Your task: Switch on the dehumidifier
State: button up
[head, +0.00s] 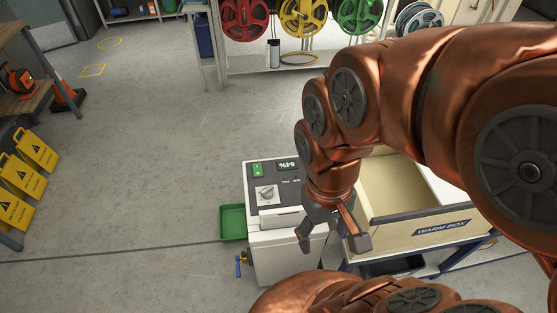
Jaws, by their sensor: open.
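The dehumidifier (285,255) is a white box standing on the floor near the centre. Its dark top panel carries a lit green switch (257,170), a display reading 64% (288,165) and a round grey knob (266,193). I cannot tell the switch's position. My gripper (333,240) points down with its two fingers apart and nothing between them. It is over the right front part of the dehumidifier, to the right of and nearer than the knob and switch. My gripper and arm hide part of the machine's right side.
An open cream bin marked WARM BOX (441,228) stands close on the right. A green tray (232,222) and a blue valve (239,266) sit at the machine's left. Yellow signs (22,177) stand far left. Hose reels (303,17) hang at the back.

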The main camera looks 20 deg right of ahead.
aim_at(256, 168)
jog(key=z, duration=0.05)
jog(key=k, duration=0.65)
jog(key=u, duration=0.7)
jog(key=i, duration=1.1)
jog(key=z, duration=0.2)
